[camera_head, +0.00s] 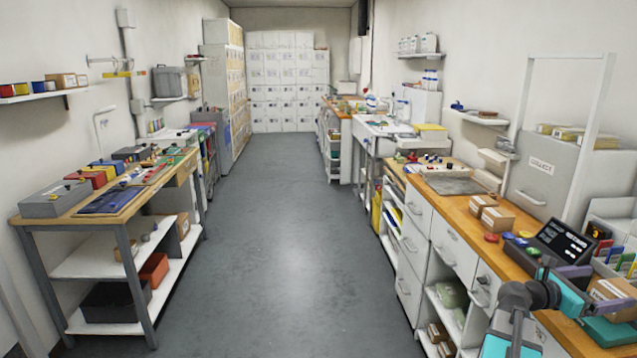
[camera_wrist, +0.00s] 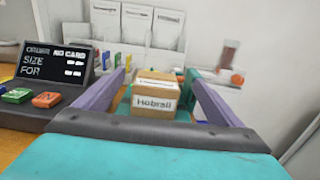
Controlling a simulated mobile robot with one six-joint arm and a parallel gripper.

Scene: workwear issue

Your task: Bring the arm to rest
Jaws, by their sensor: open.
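My arm reaches in from the lower right of the head view, over the right-hand counter. My gripper (camera_head: 596,287) is at its end, and its purple fingers also show in the wrist view (camera_wrist: 155,74). The fingers stand wide apart. A small brown box (camera_wrist: 154,101) labelled "Hobnail" shows between and ahead of them, with gaps on both sides. The box rests on a teal surface (camera_wrist: 122,107). A brown box (camera_head: 612,290) also shows at the gripper in the head view, partly hidden by the arm.
A dark order-card display (camera_head: 562,242) stands left of the box on the wooden counter (camera_head: 450,186). Upright coloured cards (camera_head: 614,256) stand behind. Two cartons (camera_head: 497,219) sit farther along. The floor aisle (camera_head: 285,235) is clear.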

